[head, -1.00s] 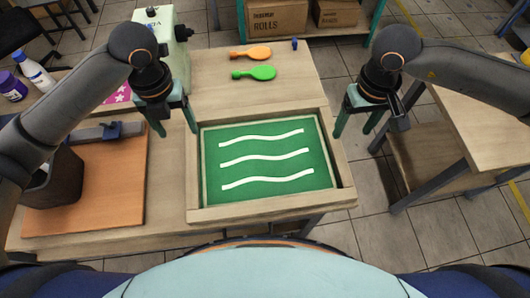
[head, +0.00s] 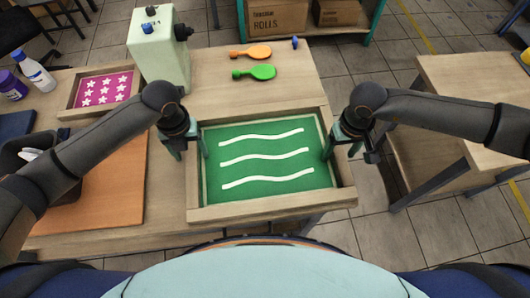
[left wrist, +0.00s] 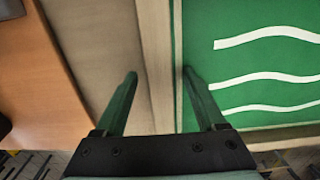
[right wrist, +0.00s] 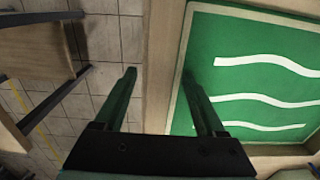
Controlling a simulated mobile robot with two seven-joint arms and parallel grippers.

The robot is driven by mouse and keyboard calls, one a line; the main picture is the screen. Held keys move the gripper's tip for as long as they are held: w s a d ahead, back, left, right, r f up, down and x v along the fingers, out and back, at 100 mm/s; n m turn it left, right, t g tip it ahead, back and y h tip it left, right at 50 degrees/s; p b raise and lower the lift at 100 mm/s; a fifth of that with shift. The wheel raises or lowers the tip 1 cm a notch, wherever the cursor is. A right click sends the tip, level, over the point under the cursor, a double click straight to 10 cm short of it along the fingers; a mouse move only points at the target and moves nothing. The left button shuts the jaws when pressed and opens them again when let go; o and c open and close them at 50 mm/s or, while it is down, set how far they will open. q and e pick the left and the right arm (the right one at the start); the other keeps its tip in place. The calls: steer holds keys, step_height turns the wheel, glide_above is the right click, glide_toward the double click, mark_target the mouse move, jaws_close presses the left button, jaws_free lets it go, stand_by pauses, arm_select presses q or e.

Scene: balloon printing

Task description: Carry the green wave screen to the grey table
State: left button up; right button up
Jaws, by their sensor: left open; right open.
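The green wave screen (head: 265,178), a green panel with three white wavy lines and a pale frame, lies flat in a shallow wooden tray (head: 270,211) on the wooden table. My left gripper (head: 193,155) is open above its left edge; in the left wrist view the fingers (left wrist: 158,75) lie either side of the tray's and screen's edge strips. My right gripper (head: 341,158) is open at its right edge; in the right wrist view the fingers (right wrist: 158,75) lie either side of the right rim. I cannot tell whether any finger touches. A table (head: 480,95), wooden-topped with grey legs, stands at the right.
A pale green machine (head: 160,50) and a pink star screen (head: 103,90) stand at the back left. An orange-brown board (head: 115,200) lies left. Tiled floor separates the two tables.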

arm_select(q)
jaws_close()
arm_select(e)
jaws_close()
stand_by(1.1)
